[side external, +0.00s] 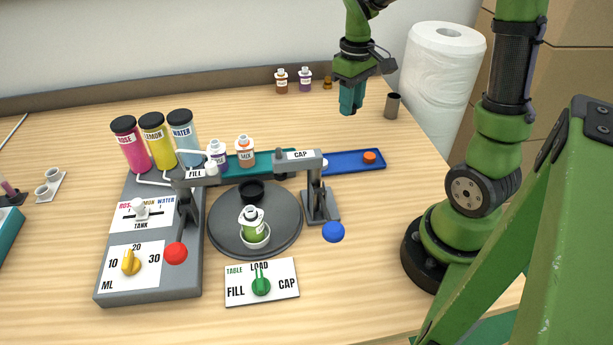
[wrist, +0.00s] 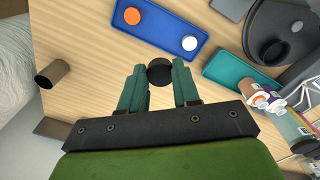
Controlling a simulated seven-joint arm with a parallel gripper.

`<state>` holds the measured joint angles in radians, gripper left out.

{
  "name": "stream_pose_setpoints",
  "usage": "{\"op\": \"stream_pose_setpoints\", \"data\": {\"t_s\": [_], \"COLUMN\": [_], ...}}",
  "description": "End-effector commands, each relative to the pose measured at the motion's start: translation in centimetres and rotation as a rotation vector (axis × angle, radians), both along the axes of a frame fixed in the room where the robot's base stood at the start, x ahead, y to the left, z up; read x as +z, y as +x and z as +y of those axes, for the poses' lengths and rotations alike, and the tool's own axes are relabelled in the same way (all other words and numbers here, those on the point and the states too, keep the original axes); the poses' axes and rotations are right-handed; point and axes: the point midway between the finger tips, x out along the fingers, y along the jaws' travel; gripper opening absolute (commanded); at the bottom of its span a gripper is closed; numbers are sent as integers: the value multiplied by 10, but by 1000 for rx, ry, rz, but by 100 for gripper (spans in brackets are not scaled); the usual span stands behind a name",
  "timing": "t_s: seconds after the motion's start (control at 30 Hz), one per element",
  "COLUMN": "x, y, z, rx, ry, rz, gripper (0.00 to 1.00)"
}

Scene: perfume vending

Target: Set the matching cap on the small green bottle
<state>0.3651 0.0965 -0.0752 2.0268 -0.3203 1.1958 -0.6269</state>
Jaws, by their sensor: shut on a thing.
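The small green bottle (side external: 253,228) stands upright in a white holder on the dark round turntable (side external: 285,240); its top looks white and bears no coloured cap. My gripper (side external: 349,110) is raised over the back right of the table, fingers down, well away from the bottle. In the wrist view my gripper (wrist: 160,78) is shut on a dark round cap (wrist: 160,70) between its teal fingertips. This cap cannot be made out in the side view. The blue tray (side external: 345,161) holds an orange cap (side external: 369,157); the wrist view also shows a white cap (wrist: 189,43) there.
The green dial (side external: 261,286) points to LOAD. A dark cup (side external: 392,106) and paper roll (side external: 443,80) stand at right.

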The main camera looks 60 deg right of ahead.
Motion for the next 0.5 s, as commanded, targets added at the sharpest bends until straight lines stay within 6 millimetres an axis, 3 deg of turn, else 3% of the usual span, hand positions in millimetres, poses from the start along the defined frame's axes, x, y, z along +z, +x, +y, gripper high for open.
{"op": "stream_pose_setpoints", "data": {"t_s": [0.03,0.3,0.5], "x": [16,66,65], "y": [1,0,18], "z": [0,0,35], "rx": [0,0,131], "ry": [-3,-2,0], "rz": [-9,-5,1], "gripper": [3,3,3]}}
